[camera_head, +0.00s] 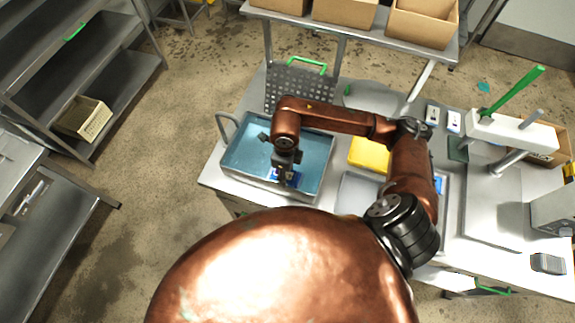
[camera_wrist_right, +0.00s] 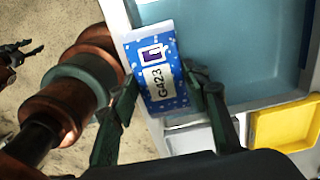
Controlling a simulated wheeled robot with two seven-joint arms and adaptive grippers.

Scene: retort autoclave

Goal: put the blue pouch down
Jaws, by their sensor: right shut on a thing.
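The blue pouch (camera_wrist_right: 157,70) has a white label reading G423. My right gripper (camera_wrist_right: 160,92) is shut on it, one finger at each side, in the right wrist view. In the head view the right gripper (camera_head: 287,172) points down over the near part of the blue-lined tub (camera_head: 240,150), and the pouch (camera_head: 293,179) shows partly below it. The pouch overlaps the tub's rim in the wrist view; I cannot tell its height or whether it touches. My left gripper (camera_wrist_right: 22,52) shows at the wrist view's left edge, fingers apart and empty. It is not visible in the head view.
A yellow tray (camera_head: 369,154) and a grey tray (camera_head: 357,190) stand right of the tub. A perforated grey rack (camera_head: 297,90) stands behind it. A press with a green lever (camera_head: 515,92) is at the right. Cardboard boxes (camera_head: 345,12) sit on a shelf behind.

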